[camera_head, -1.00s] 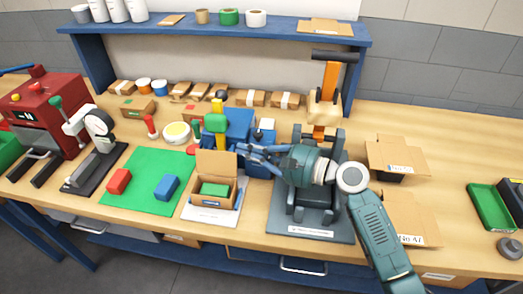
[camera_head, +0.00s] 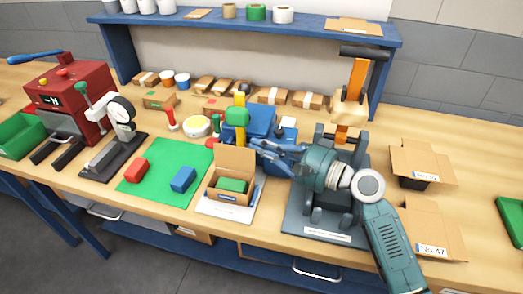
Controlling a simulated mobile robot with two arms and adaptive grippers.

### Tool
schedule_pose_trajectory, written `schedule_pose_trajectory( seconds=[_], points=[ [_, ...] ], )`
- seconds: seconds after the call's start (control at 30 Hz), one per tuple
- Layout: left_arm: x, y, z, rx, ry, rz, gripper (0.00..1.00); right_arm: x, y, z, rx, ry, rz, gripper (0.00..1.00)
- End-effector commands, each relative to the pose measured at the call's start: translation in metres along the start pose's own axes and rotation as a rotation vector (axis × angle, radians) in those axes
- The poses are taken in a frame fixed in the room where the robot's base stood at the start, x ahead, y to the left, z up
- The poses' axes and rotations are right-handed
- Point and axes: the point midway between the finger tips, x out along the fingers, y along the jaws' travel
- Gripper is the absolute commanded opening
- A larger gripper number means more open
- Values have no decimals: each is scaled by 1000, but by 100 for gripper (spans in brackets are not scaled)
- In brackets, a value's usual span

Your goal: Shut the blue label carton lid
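A small brown carton (camera_head: 224,195) stands open at the front middle of the bench, with a green block (camera_head: 231,185) inside. Its lid (camera_head: 236,159) stands up at the back. I cannot make out a blue label on it. My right gripper (camera_head: 259,147) is just right of the raised lid, near its upper edge. Its fingers point left; I cannot tell whether they touch the lid or how far apart they are. My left gripper is not in view.
A green mat (camera_head: 160,190) with a red block (camera_head: 135,170) and a blue block (camera_head: 183,180) lies left of the carton. A grey press (camera_head: 318,222) stands right, below my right arm. Two open cartons (camera_head: 420,160) (camera_head: 436,220) with number labels are farther right.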

Motion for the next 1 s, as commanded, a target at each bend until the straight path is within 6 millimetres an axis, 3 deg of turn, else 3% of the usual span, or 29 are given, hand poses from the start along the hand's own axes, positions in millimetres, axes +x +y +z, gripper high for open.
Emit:
schedule_pose_trajectory(
  seconds=[0.03,0.1,0.3,1.0],
  points=[
    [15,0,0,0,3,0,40,-1,8,3,-37,-2,-12,0],
    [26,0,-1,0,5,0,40,-2,8,7,-94,-2,-33,0],
    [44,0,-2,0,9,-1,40,-8,3,21,-250,-1,-87,0],
    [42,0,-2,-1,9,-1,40,-19,10,55,-240,0,-84,0]
  ],
)
